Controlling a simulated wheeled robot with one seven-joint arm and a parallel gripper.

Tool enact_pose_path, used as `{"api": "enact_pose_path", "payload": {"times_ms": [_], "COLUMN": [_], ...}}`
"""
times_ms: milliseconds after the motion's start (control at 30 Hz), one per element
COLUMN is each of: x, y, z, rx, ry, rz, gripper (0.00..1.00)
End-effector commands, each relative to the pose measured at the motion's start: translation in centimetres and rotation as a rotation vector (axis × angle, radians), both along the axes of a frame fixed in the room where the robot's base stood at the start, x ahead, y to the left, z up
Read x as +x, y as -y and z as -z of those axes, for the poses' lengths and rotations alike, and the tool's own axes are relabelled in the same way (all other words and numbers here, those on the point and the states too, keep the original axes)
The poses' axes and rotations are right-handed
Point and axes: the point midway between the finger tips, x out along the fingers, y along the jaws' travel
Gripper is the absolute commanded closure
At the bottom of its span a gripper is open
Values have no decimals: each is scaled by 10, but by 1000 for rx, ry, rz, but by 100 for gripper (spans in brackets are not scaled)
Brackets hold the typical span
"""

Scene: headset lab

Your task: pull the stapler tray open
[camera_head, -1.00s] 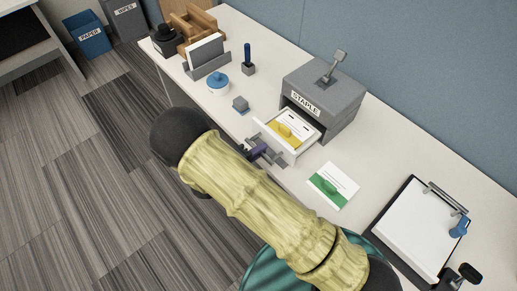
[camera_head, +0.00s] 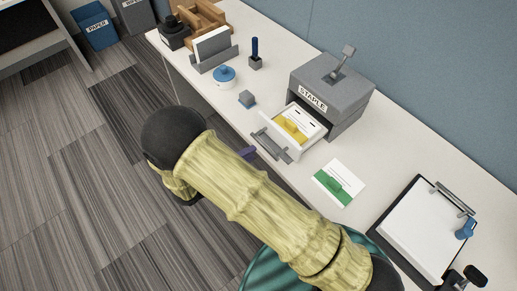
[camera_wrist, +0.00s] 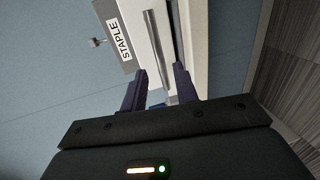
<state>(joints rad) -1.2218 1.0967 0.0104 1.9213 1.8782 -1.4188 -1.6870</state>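The grey stapler box (camera_head: 327,92), labelled STAPLE, stands on the desk with a lever on top. Its white tray (camera_head: 291,152) sticks well out of the front, with a yellow item (camera_head: 291,129) and paper inside. The tray's grey bar handle (camera_head: 268,144) faces my gripper. My gripper (camera_wrist: 160,70) has two purple fingers spread apart with nothing clamped between them. In the wrist view the handle (camera_wrist: 156,42) lies ahead of the gap. In the head view a purple fingertip (camera_head: 247,153) shows just left of the handle, apart from it; my arm hides the rest.
A green and white card (camera_head: 338,183) and a clipboard (camera_head: 420,230) lie right of the tray. Open floor lies before the desk.

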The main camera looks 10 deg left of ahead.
Motion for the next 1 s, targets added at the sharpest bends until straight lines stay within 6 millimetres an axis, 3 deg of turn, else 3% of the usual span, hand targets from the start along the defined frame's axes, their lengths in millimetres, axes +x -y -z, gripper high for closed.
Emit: {"api": "enact_pose_path", "payload": {"times_ms": [500, 1000], "x": [-76, -83], "y": [-56, -60], "z": [-18, -20], "rx": [2, -1], "ry": [0, -1], "rz": [-2, 0], "gripper": [70, 70]}}
